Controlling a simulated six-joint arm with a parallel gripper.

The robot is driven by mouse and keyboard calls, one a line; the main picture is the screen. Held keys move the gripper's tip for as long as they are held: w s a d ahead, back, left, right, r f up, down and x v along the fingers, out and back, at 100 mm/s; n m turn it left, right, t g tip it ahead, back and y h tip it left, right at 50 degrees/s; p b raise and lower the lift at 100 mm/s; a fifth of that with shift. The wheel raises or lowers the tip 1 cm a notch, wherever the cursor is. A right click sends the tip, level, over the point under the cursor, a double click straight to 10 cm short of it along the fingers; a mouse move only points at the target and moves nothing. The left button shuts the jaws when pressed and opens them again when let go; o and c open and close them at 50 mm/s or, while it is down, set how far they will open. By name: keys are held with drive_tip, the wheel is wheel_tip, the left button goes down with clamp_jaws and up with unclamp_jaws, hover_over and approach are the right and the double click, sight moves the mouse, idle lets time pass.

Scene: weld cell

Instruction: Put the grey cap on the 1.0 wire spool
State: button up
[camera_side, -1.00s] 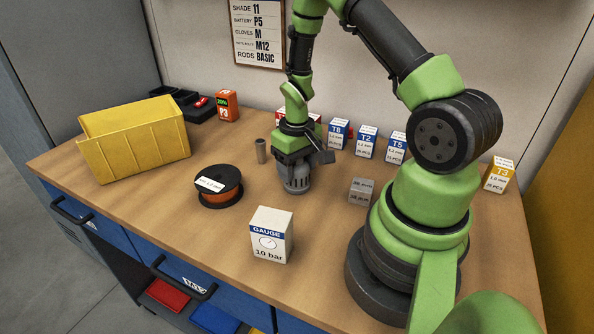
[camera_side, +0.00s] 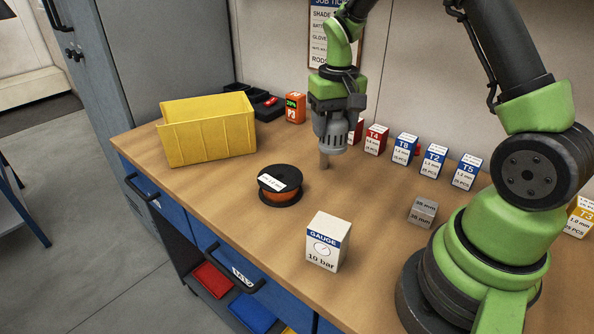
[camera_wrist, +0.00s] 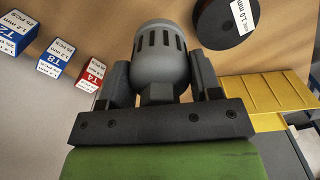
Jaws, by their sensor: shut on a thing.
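My gripper (camera_side: 331,115) is shut on the grey cap (camera_side: 331,137), a slotted, domed piece, and holds it above the bench. In the wrist view the cap (camera_wrist: 161,62) sits between the two fingers (camera_wrist: 160,85). The wire spool (camera_side: 280,186), black-flanged with orange wire, lies flat on the bench, left of and nearer the camera than the cap. Its white label reads 1.0 mm in the wrist view, where the spool (camera_wrist: 208,25) is partly cut off at the top. The cap and the spool are apart.
A yellow bin (camera_side: 208,143) stands at the left. A gauge box (camera_side: 327,242) is in front, a grey box (camera_side: 422,212) to the right. Several labelled boxes (camera_side: 434,161) line the back. Bench around the spool is clear.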

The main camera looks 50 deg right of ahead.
drive_tip(key=w+a+r+m, duration=0.3)
drive_tip(key=w+a, duration=0.4)
drive_tip(key=w, duration=0.1)
approach(280, 177)
drive_tip(key=shift+f, duration=2)
drive_tip(key=shift+f, duration=0.15)
drive_tip(key=o, duration=1)
